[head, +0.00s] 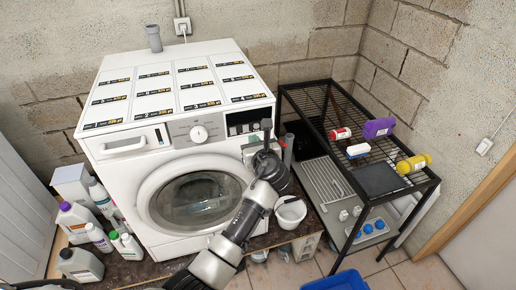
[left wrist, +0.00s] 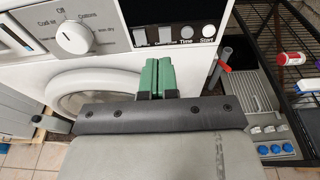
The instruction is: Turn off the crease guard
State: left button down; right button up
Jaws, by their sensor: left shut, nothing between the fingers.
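The white front-loading machine (head: 178,145) stands by the wall, and its round door is closed. Its control panel has a dial (head: 199,134), also large in the left wrist view (left wrist: 73,38), and a dark display (head: 247,117). The other labels are blurred, so the crease guard setting cannot be read. My left gripper (head: 266,128), with green fingers (left wrist: 155,78), is shut and empty at the panel's right end. Contact cannot be told.
A black wire rack (head: 330,95) with bottles stands close on the right. A white bowl (head: 290,212) sits beside the machine's lower right. Detergent bottles (head: 78,220) stand at the left. A blue bin (head: 336,281) is on the floor at the front.

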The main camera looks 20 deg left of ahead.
pick_arm(q)
jog(key=v, duration=0.2)
jog(key=r+v, duration=0.1)
jog(key=v, duration=0.1)
jog(key=shift+b, duration=0.35)
pick_arm(e)
jog(key=shift+s+d+f, duration=0.3)
jog(key=shift+s+f, duration=0.2)
jog(key=shift+s, duration=0.2)
pick_arm(q)
jog(key=shift+s, duration=0.1)
